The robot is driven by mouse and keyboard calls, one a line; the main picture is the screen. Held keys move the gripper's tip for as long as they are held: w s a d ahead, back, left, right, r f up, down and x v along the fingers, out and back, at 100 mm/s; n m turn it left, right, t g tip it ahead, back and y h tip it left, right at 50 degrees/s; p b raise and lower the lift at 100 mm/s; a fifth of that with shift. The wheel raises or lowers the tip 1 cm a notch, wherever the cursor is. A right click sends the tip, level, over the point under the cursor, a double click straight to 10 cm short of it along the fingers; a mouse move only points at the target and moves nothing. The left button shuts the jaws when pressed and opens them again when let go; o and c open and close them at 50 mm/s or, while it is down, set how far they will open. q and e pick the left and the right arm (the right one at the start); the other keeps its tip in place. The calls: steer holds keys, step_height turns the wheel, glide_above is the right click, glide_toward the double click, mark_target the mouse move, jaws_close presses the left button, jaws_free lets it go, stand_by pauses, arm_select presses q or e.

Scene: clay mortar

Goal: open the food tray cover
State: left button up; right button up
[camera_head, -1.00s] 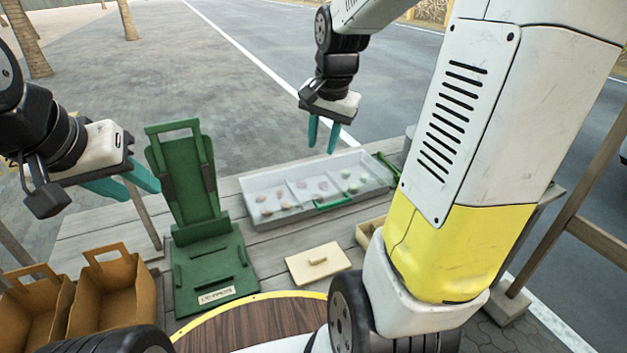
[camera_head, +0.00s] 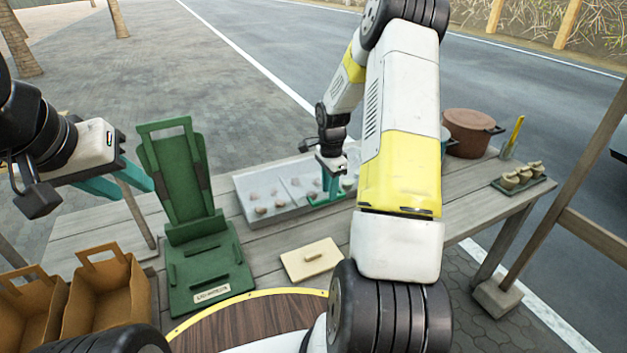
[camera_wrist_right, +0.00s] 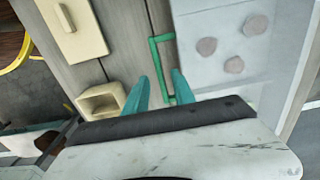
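The food tray (camera_head: 262,213) sits on the table with a pale, see-through cover over several round pieces. A green handle (camera_wrist_right: 157,65) runs along its front edge. My right gripper (camera_head: 330,192) is at this front edge, fingers pointing down. In the right wrist view its two teal fingers (camera_wrist_right: 160,75) are apart, with the handle bar showing between them. I cannot tell whether they touch it. The cover looks closed. My left gripper (camera_head: 135,187) is open and empty, above the table's left end, away from the tray.
A green folding stand (camera_head: 208,262) is left of the tray. A beige lidded block (camera_head: 311,259) lies in front. Brown paper bags (camera_head: 108,290) stand at the lower left. A brown pot (camera_head: 470,133) and a small tray of buns (camera_head: 519,178) are at the right.

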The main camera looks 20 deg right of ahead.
steer(key=shift+f, duration=1.2)
jaws_close()
stand_by(0.6)
